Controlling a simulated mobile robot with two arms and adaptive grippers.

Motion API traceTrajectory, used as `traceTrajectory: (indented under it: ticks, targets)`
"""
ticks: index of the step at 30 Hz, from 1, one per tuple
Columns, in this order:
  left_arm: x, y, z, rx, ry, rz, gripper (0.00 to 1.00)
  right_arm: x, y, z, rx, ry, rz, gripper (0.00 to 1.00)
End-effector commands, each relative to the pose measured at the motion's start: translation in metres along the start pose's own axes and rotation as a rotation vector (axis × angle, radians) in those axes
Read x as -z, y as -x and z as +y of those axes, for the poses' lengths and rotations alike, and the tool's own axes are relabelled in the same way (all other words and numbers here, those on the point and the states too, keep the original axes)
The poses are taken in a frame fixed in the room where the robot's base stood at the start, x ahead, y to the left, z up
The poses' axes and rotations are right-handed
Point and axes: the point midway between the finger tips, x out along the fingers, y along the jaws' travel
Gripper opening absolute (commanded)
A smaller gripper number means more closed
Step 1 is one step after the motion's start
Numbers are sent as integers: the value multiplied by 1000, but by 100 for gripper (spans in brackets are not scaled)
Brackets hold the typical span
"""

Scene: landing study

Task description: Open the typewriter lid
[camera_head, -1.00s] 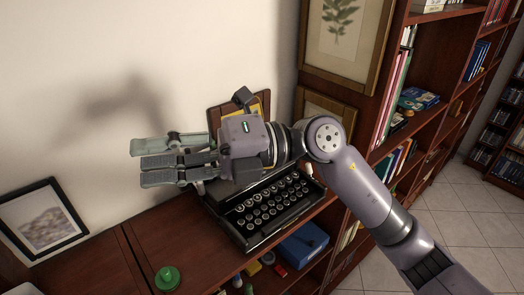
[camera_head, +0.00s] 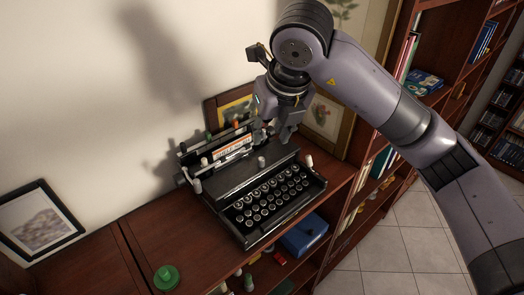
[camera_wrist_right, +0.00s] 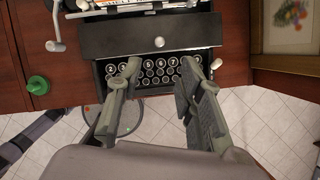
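The black typewriter (camera_head: 252,238) stands on the brown wooden cabinet top, its round keys facing the front. Its lid (camera_head: 232,182) is a dark flat panel behind the keys, lying down, with a small pale knob (camera_head: 262,161). In the right wrist view the lid (camera_wrist_right: 115,38) and knob (camera_wrist_right: 159,42) show beyond the keys. My right gripper (camera_head: 279,130) points down over the back right of the typewriter. In the wrist view its fingers (camera_wrist_right: 161,66) are spread and empty, seen over the keys, with the knob beyond the gap. I see no contact. My left gripper is out of view.
A green round object (camera_head: 166,278) sits on the cabinet top (camera_head: 185,235) left of the typewriter. Framed pictures lean behind it and a frame (camera_head: 38,220) stands at left. A bookcase (camera_head: 425,60) rises at right. A blue box (camera_head: 304,236) lies on a shelf below.

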Motion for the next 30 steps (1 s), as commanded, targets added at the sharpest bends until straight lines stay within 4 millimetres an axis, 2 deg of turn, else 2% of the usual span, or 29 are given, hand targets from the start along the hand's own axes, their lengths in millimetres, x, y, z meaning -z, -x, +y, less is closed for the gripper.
traceTrajectory:
  ticks: [1,9,15,21,30]
  targets:
    - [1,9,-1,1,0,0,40,0,-8,0,-1,-2,7,34]
    - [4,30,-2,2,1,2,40,-1,-66,0,-2,-1,6,34]
    - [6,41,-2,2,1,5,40,-1,-98,1,-3,0,4,34]
    - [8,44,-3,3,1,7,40,0,-112,1,-2,1,1,34]
    - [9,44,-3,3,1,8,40,0,-114,1,-2,1,0,32]
